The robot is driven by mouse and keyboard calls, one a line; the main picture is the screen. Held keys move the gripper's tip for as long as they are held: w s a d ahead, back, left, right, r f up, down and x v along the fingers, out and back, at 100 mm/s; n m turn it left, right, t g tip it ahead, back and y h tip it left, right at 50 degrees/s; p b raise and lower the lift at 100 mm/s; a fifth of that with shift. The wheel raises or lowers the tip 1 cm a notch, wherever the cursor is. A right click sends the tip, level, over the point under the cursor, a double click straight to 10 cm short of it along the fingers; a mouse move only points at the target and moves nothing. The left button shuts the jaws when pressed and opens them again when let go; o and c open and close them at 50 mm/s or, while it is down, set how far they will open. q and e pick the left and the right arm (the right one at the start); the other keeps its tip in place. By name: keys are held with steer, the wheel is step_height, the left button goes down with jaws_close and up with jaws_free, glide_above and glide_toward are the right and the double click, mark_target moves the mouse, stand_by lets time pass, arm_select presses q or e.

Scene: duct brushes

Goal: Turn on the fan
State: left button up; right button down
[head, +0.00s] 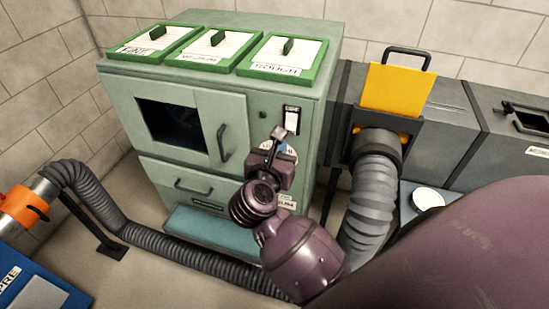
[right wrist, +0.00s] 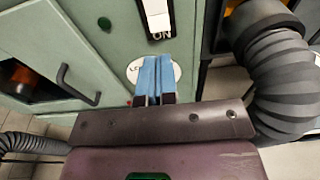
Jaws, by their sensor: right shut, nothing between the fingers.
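The white rocker switch (head: 291,120) is on the front of the green cabinet (head: 110,100), near its upper right corner. In the right wrist view the switch (right wrist: 156,14) sits in a black frame above an "ON" label (right wrist: 161,35). My right gripper (head: 278,133) is in front of the cabinet, just below and left of the switch in the head view. In the right wrist view its blue fingers (right wrist: 154,72) are together and empty, in front of a round white label (right wrist: 132,72) below the switch. Contact with the panel cannot be told. My left gripper is not in view.
A small dark green light (right wrist: 104,24) is left of the switch. The cabinet door has a window and a handle (head: 223,143). Three green-framed panels (head: 217,52) lie on top. Grey hoses (head: 369,200) run at the right and along the floor. A yellow plate (head: 397,88) stands in the duct.

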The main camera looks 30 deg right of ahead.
mark_target(290, 128)
steer(key=x, duration=0.5)
steer(key=shift+w+d, duration=0.15)
steer(key=shift+p+x, duration=0.3)
steer(key=shift+x, duration=0.45)
